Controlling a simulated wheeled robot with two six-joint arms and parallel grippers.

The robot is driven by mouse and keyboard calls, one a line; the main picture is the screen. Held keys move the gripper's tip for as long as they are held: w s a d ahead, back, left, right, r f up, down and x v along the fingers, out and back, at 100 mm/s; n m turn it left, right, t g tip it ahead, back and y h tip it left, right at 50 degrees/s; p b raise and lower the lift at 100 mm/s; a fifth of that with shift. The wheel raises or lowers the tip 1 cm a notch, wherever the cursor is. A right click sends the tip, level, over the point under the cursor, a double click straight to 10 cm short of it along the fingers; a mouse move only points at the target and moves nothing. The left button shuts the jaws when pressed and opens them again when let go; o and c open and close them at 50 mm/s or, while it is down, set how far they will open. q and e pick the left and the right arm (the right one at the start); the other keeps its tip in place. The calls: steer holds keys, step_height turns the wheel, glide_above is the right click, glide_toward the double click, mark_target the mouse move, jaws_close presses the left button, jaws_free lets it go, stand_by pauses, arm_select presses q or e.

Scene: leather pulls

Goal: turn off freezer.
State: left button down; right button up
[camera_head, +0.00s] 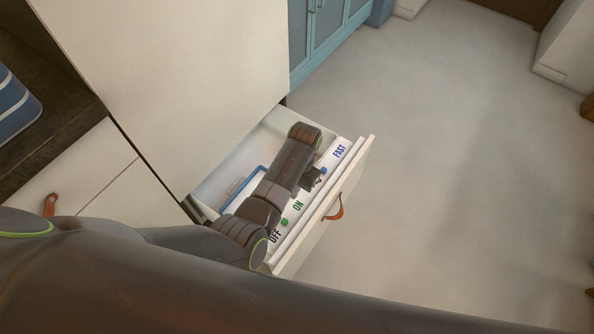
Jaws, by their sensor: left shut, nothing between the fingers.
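The freezer's pulled-out drawer (356,165) is open, with a brown leather pull (336,208) on its front. A white control strip (299,206) along the inside of the drawer front reads OFF, ON and FAST. A green knob or light (285,221) sits by ON and a blue one (323,170) by FAST. My left arm reaches over the drawer. My left gripper (314,180) is shut and empty, close to the blue one and the strip; I cannot tell whether it touches. Part of the strip near OFF is hidden by my arm. My right gripper is not in view.
A blue-rimmed item (240,187) lies inside the drawer. A large white panel (180,75) rises behind it. A white cabinet front with a leather pull (50,205) is at left, under a dark shelf holding a blue striped object (14,105).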

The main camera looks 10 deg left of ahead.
arm_select(q)
steer(key=p+v, duration=0.1)
steer(key=v, duration=0.5)
steer(key=shift+r, duration=0.1)
stand_by(0.3)
